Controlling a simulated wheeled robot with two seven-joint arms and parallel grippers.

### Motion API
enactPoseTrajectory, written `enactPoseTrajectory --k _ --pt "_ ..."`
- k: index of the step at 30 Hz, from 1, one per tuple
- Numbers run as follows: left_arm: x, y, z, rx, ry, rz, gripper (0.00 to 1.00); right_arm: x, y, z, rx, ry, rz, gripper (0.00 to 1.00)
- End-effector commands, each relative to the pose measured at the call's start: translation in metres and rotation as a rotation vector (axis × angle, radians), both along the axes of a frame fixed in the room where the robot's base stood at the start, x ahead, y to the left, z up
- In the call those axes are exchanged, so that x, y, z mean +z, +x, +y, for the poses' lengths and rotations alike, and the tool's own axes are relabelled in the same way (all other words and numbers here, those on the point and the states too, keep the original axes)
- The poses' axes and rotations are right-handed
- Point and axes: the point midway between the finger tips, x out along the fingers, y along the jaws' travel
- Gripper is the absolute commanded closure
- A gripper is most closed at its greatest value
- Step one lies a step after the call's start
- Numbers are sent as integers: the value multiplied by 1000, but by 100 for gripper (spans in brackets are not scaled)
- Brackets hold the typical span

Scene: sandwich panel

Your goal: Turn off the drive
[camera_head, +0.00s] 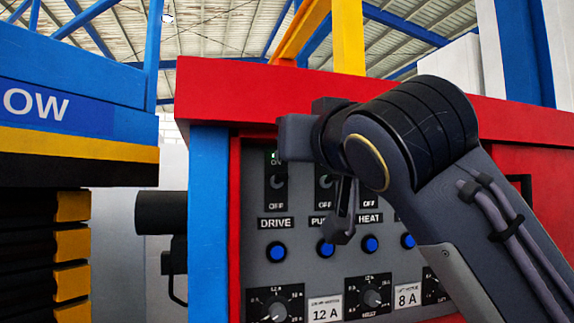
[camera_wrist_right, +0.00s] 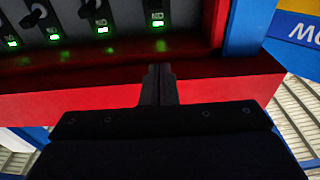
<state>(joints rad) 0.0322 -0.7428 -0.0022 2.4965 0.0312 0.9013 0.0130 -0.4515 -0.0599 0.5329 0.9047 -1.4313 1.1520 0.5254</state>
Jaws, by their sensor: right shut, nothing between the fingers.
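The DRIVE switch (camera_head: 278,182) is the leftmost toggle on the grey panel, between an ON label above and an OFF label below. A small green light shows at its top. In the right wrist view, which looks at the panel upside down, the rightmost toggle (camera_wrist_right: 157,17) has a lit green light beside it. I cannot tell its lever's exact tilt. My right gripper (camera_head: 342,236) points down in front of the panel, right of the DRIVE switch, partly covering the neighbouring switch. Its fingers (camera_wrist_right: 160,72) are shut and empty. My left gripper is not in view.
Other toggles with green lights (camera_wrist_right: 107,50) sit alongside. Blue buttons (camera_head: 276,251) and dials (camera_head: 276,304) lie below. A red frame (camera_head: 245,95) overhangs the panel top, and a blue post (camera_head: 208,225) borders its left. My right arm hides the panel's right side.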

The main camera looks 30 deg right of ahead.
Motion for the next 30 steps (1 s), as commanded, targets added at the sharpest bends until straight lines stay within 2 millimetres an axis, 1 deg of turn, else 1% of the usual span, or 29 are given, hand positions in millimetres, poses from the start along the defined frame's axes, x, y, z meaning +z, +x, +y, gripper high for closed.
enactPoseTrajectory --k 5,8,15,19,21,23,27,30 --pt "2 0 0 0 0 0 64 1 9 -3 -3 0 2 100" --pt "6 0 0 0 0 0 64 4 24 -6 -4 0 4 100" --pt "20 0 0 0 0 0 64 12 74 -19 -4 -1 4 100" --pt "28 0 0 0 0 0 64 15 99 -25 -3 -1 3 100" --pt "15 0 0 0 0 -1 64 -5 94 -24 -4 -3 2 100" --pt "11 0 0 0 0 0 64 -13 92 -24 -4 -4 2 100" --pt "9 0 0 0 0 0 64 -23 90 -22 -2 -2 2 100" --pt "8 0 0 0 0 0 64 -27 89 -22 -1 -3 2 100"
